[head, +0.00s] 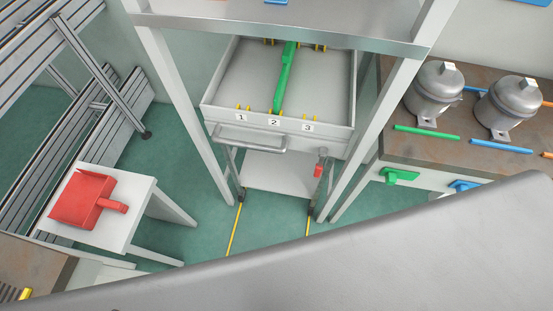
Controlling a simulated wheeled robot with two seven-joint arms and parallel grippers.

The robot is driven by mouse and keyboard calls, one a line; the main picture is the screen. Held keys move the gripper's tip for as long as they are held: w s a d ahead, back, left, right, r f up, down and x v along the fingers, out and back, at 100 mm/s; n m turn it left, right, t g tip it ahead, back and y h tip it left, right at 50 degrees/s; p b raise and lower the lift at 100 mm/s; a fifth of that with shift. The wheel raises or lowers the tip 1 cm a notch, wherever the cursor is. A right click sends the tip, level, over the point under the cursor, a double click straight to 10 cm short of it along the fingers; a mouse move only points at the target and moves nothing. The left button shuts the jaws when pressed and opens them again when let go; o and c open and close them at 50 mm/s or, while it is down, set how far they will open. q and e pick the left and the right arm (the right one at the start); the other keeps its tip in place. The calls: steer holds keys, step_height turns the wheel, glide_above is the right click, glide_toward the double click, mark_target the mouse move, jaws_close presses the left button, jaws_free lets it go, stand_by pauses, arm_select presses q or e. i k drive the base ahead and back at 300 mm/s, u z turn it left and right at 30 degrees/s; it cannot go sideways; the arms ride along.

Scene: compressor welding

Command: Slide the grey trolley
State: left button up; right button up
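The grey trolley (222,118) stands on the green floor in the upper middle of the head view, inside a light grey frame. Its tray front carries the labels 1, 2 and 3, and a bar handle (249,146) sticks out on the front left. A green bar (286,75) lies in the middle slot, between small yellow pegs. The trolley has a lower shelf (280,175) and a red part at its right front leg. Neither of my grippers is in view.
A white stand (130,215) with a red dustpan-like tool (86,200) is at left. A brown bench (400,148) at right holds two grey compressors (436,90). Frame posts (172,95) flank the trolley. Yellow floor lines (234,230) run forward from it over clear floor.

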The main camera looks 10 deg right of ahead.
mark_target(319, 105)
steer(key=z, duration=0.55)
steer(key=k, duration=0.8)
steer(key=u, duration=1.55)
